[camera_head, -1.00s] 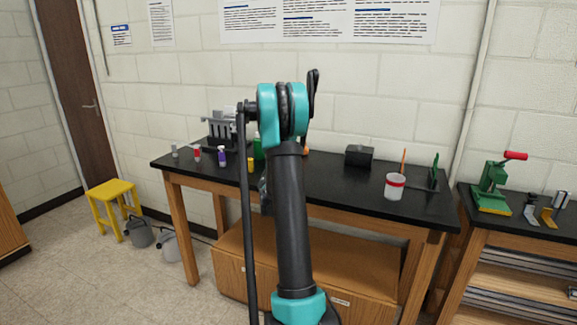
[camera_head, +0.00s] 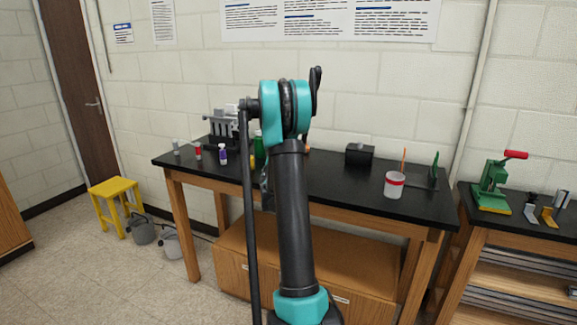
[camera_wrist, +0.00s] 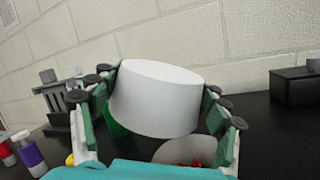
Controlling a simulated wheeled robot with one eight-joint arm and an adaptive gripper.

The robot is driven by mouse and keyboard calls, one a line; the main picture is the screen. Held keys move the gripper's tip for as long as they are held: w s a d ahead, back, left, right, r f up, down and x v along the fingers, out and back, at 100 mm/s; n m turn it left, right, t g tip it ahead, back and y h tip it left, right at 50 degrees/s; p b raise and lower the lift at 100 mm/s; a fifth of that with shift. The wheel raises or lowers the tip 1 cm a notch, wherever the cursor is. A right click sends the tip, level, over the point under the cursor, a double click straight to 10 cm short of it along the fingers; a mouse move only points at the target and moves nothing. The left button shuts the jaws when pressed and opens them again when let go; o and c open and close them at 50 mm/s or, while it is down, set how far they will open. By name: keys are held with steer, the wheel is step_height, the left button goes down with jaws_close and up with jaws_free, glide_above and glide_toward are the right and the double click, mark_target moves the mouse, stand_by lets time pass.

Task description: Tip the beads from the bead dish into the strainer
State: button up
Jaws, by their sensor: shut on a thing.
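In the wrist view a plain white round vessel (camera_wrist: 158,100), which looks like the bead dish, is tilted between the fingers of my gripper (camera_wrist: 160,112). The fingers press on it from left and right. Its open mouth is not clearly visible. Below and behind it a pale round bowl (camera_wrist: 178,151) shows partly, with a few red bits (camera_wrist: 194,164) at it; it may be the strainer. I cannot tell whether the red bits lie in it or are falling. In the head view my arm hides the gripper, the dish and the bowl.
The black bench (camera_head: 330,185) carries a dark box (camera_head: 359,155), a red-banded white cup (camera_head: 394,185) and small bottles (camera_head: 222,155). A grey rack-like device (camera_head: 222,128) stands at the back left. A green press (camera_head: 492,185) stands on the right bench.

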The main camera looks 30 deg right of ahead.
steer(key=shift+w+a+r+n+p, duration=0.1)
steer(key=shift+r+n+p, duration=0.1)
steer(key=shift+n+p, duration=0.25)
steer(key=shift+w+a+f+n+y+p, duration=0.15)
steer(key=shift+f+n+y+p, duration=0.1)
steer(key=shift+n+p, duration=0.3)
steer(key=shift+w+a+f+n+y+p, duration=0.1)
steer(key=shift+n+y+p, duration=0.15)
steer(key=shift+n+p, duration=0.3)
steer(key=shift+p, duration=0.65)
